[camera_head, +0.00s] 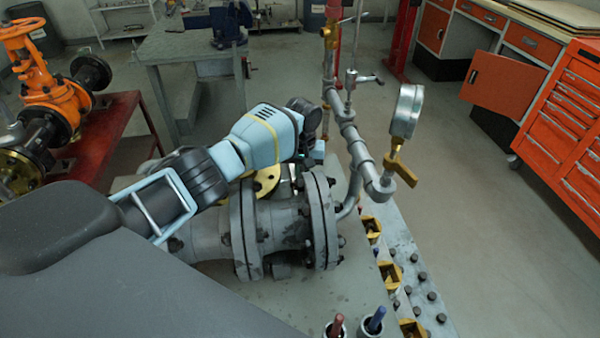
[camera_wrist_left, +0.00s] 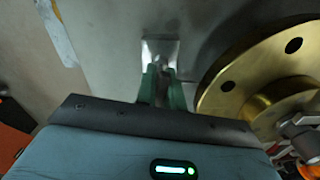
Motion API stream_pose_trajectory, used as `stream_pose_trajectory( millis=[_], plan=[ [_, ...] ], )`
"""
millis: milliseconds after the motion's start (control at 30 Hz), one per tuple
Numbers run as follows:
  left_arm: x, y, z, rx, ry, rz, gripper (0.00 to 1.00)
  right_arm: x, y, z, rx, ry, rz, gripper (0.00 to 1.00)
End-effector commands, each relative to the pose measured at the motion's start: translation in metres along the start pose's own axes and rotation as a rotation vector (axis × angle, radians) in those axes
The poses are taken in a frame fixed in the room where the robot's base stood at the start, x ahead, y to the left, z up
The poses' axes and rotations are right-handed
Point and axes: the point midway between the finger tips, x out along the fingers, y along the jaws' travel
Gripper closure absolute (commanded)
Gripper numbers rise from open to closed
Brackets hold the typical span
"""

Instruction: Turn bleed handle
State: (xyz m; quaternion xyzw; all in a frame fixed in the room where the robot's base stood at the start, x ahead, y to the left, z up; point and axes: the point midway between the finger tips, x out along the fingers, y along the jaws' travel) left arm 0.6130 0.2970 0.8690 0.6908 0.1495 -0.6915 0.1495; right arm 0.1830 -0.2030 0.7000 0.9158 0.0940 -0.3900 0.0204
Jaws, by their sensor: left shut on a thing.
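My left arm comes in from the left in the head view, and its left gripper (camera_head: 318,152) is beside the grey vertical pipe, above the flanged pipe. The wrist hides most of the fingers there. In the left wrist view the green fingers of the left gripper (camera_wrist_left: 161,88) are close together on a small bright metal piece (camera_wrist_left: 160,50). This piece may be the bleed handle, but I cannot tell for certain. A brass flange (camera_wrist_left: 240,80) lies to the right of the fingers; it also shows partly behind the arm in the head view (camera_head: 266,181). My right gripper is not in view.
A pressure gauge (camera_head: 407,111) with a brass lever (camera_head: 401,168) below it stands right of the grey pipe (camera_head: 358,150). A grey flanged pipe (camera_head: 285,225) lies below my arm. An orange valve (camera_head: 42,85) is at left, and an orange cabinet (camera_head: 575,125) at right.

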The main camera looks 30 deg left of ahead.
Motion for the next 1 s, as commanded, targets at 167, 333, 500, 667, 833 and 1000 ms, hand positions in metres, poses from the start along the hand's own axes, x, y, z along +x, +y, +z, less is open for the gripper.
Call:
stream_pose_trajectory(
  millis=[167,333,500,667,833,1000],
  plan=[
    [-0.001,0.0004,0.0001,-0.08,0.0,0.002,1.0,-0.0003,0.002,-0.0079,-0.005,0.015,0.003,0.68],
    [-0.0002,0.0004,0.0001,-0.119,0.0,0.0,1.0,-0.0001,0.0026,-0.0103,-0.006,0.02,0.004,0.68],
    [0.0004,0.0001,0.0,-0.134,0.0,0.0,1.0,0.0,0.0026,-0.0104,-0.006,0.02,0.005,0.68],
    [0.0006,0.0,-0.0001,-0.135,0.0,0.0,1.0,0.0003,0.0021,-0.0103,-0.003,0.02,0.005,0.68],
    [0.0006,0.0,-0.0001,-0.134,0.0,0.0,0.89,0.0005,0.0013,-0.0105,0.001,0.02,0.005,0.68],
    [0.0005,-0.0001,-0.0002,-0.133,0.0,0.0,0.68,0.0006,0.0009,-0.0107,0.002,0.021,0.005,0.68]
  ],
)
